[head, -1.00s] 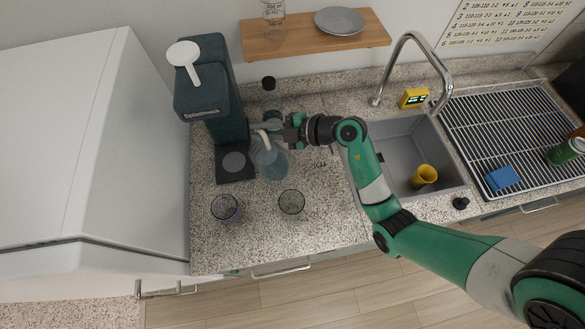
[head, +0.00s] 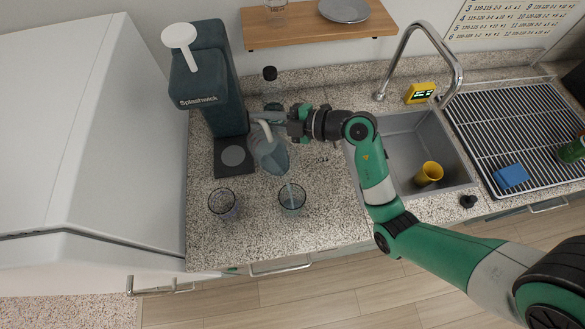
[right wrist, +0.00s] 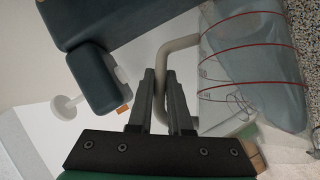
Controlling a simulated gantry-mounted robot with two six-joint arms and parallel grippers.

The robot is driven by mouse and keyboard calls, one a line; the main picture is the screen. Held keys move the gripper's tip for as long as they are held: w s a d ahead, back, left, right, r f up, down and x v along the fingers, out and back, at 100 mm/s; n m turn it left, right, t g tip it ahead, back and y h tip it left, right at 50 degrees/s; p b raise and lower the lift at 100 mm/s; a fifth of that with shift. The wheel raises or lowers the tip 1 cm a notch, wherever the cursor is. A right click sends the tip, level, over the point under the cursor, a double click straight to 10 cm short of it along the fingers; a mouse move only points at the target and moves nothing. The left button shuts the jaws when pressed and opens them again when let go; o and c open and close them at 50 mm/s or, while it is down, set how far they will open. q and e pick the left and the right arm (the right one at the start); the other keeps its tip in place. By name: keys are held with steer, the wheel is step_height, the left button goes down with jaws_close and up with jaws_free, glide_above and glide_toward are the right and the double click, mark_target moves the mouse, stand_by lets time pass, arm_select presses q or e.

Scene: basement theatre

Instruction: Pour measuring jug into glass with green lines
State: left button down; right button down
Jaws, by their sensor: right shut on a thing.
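The clear measuring jug (head: 273,156) hangs tilted over the counter, with bluish liquid in it. My right gripper (head: 272,119) is shut on its pale handle; the right wrist view shows the handle between the fingers and red lines on the jug (right wrist: 255,70). A thin pale stream runs from the jug into the right-hand glass (head: 292,204), which shows bluish liquid. The left-hand glass (head: 224,206) stands upright with a purplish tint. Line colours on the glasses are too small to tell. My left gripper is not in view.
A dark drink machine (head: 208,85) stands left of the jug. A dark-capped bottle (head: 271,88) stands behind it. The sink (head: 402,150) holds a yellow cup (head: 429,173). A wooden shelf (head: 310,32) is above. The counter's front left is clear.

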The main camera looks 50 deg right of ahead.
steer(key=shift+s+a+r+t+b, duration=0.15)
steer(key=shift+s+r+t+b, duration=0.4)
steer(key=shift+b, duration=0.95)
stand_by(1.1)
steer(key=shift+r+n, duration=0.1)
steer(key=shift+n, duration=0.2)
steer(key=shift+s+a+r+b, duration=0.15)
steer(key=shift+r+b, duration=0.1)
steer(key=shift+b, duration=0.8)
